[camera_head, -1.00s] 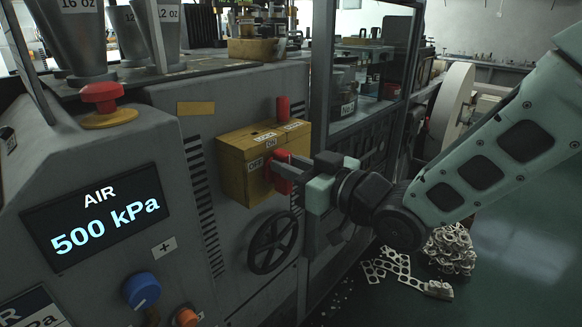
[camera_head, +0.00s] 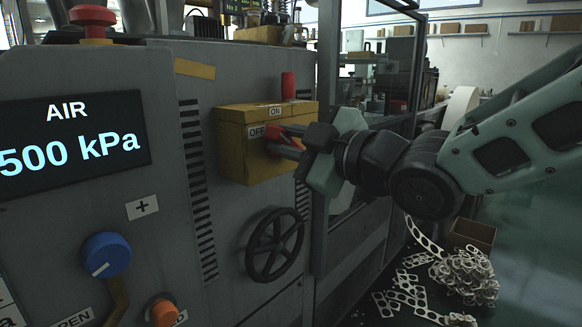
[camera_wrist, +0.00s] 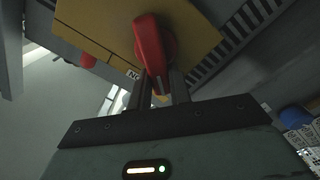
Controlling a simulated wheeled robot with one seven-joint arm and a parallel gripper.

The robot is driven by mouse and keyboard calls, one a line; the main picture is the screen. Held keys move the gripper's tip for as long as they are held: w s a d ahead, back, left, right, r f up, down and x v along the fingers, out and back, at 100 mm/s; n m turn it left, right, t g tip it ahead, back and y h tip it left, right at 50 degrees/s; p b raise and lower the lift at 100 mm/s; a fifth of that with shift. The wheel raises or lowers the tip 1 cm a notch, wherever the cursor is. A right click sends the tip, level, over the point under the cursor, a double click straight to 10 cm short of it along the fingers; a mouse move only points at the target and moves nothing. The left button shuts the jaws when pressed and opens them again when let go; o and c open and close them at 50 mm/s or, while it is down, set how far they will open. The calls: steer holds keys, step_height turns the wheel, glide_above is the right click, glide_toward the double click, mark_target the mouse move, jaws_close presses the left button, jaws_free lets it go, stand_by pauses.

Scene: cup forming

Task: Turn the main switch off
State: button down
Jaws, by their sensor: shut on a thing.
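The main switch is a yellow box (camera_head: 236,150) on the grey machine front, with an ON label (camera_head: 275,111) near its top and an OFF label (camera_head: 257,131) at its left. Its red handle (camera_head: 292,130) is on the front face, partly hidden behind my fingers. My gripper (camera_head: 284,145) reaches in from the right and is shut on the red handle. In the wrist view the red handle (camera_wrist: 151,45) runs down from the yellow box, and its end lies between my two fingers (camera_wrist: 163,88).
A black handwheel (camera_head: 274,245) sits below the switch box. An AIR display (camera_head: 70,145), a blue knob (camera_head: 106,254) and a red button (camera_head: 92,16) are to the left. Metal scrap (camera_head: 465,275) lies on the floor at the right. Open floor is farther right.

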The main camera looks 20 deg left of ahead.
steer(key=n+b, duration=0.2)
steer(key=b, duration=0.1)
steer(key=f+n+b, duration=0.1)
steer(key=n+b, duration=0.2)
steer(key=b, duration=0.1)
steer(key=f+n+b, duration=0.1)
steer(key=n+b, duration=0.1)
steer(key=b, duration=0.1)
steer(key=shift+s+a+n, duration=0.1)
steer(key=shift+s+n, duration=0.2)
steer(key=shift+n, duration=0.1)
steer(key=shift+r+n+b, duration=0.1)
steer(key=shift+n+b, duration=0.2)
steer(key=shift+b, duration=0.1)
steer(key=c, duration=1.3)
jaws_free()
steer(key=p+v, duration=0.2)
steer(key=v, duration=1.5)
steer(key=shift+s+p, duration=0.1)
steer(key=shift+p, duration=0.3)
